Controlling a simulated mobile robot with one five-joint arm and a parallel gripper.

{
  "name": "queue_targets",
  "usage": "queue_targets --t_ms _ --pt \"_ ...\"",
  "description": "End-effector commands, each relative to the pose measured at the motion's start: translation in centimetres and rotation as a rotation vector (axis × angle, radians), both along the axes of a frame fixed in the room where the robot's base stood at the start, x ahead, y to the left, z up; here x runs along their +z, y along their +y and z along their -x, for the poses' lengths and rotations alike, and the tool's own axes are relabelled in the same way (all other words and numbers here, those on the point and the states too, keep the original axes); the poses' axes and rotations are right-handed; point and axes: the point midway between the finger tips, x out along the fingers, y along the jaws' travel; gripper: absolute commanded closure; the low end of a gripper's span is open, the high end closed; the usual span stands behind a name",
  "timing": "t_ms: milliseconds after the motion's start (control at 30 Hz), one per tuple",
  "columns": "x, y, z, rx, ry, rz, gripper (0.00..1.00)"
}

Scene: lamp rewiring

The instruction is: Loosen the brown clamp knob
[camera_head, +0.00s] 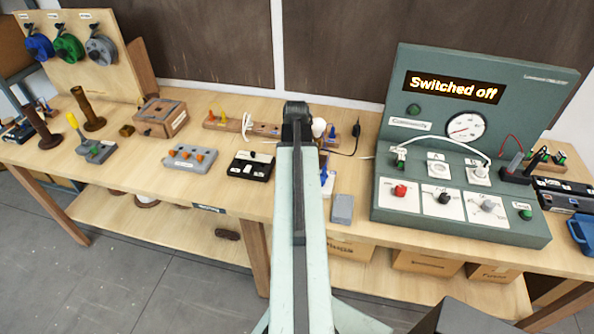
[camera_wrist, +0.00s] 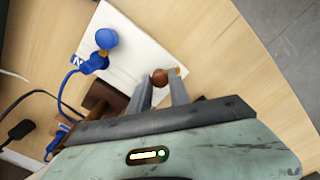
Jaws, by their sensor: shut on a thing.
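The brown clamp knob (camera_wrist: 159,77) shows in the wrist view as a small round ball between my fingertips. My gripper (camera_wrist: 161,86) is shut on it, with one grey finger on each side. A white plate (camera_wrist: 133,45) lies beneath and beyond the knob. A blue knob (camera_wrist: 106,38) stands on the plate to the upper left, with a blue wire (camera_wrist: 72,76) below it, near a label with the letter N. In the head view my own arm hides the brown knob and the fingertips.
In the wrist view a black cable (camera_wrist: 22,129) lies at left and bare wooden table lies right of the plate. In the head view a green console (camera_head: 388,212) reading "Switched off" stands at right. A grey block (camera_head: 343,208) sits just right of my arm.

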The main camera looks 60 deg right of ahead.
Motion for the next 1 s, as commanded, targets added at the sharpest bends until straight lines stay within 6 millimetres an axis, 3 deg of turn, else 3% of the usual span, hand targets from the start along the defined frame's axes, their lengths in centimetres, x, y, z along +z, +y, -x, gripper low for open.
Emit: queue_targets --t_ms 500,1000 --pt "0.02 0.06 -0.43 0.456 -0.009 0.005 1.00" --pt "0.00 0.13 -0.46 0.661 -0.009 0.006 1.00"
